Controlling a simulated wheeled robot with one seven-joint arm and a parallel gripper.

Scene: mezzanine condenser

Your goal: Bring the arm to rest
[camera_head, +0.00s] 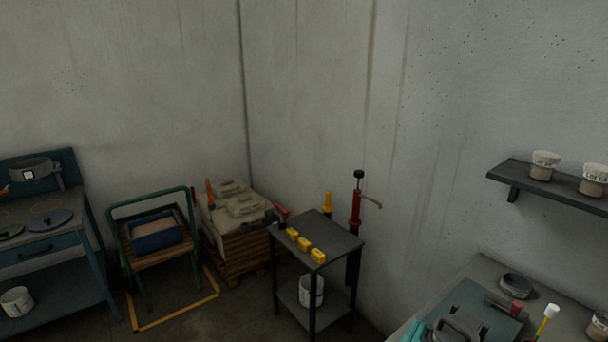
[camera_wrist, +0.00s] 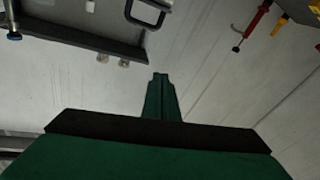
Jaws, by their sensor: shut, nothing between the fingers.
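My gripper (camera_wrist: 161,82) shows in the wrist view as two narrow green fingers side by side, shut with nothing between them. It points toward a bare pale wall and touches nothing that I can see. A dark shelf or table edge (camera_wrist: 75,38) lies above and left of it in that view. My gripper and arm do not show clearly in the head view.
In the head view, a small dark table (camera_head: 335,240) carries yellow blocks (camera_head: 304,243). A wall shelf (camera_head: 530,181) holds pots at right, above a grey bench (camera_head: 483,268). A green-framed cart (camera_head: 148,200) and a blue workbench (camera_head: 75,245) stand left.

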